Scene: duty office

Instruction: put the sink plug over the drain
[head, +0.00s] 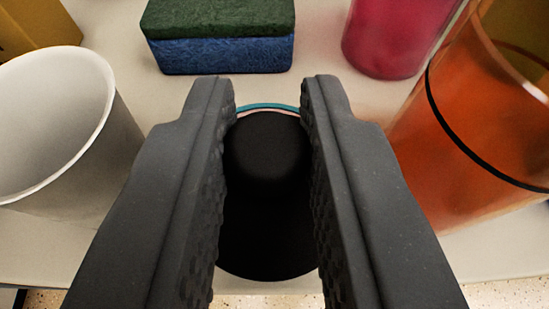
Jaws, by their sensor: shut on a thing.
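My gripper (272,95) reaches forward over a pale surface, with one dark, textured finger on each side of a round black thing, which I take for the sink plug (268,215). The fingers are shut on it. The plug has a wide dark disc and a rounded raised part at its far side. A thin teal arc (268,106) with a pale pinkish band shows just beyond the plug. It may be the edge of the drain, but the plug hides most of it. I cannot tell whether the plug touches the surface.
A white cup (120,140) stands close on the left. A translucent orange container (455,130) with a black band stands close on the right. A green and blue sponge (220,55) lies ahead, with a pink container (395,35) right of it. The surface's front edge is near the bottom.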

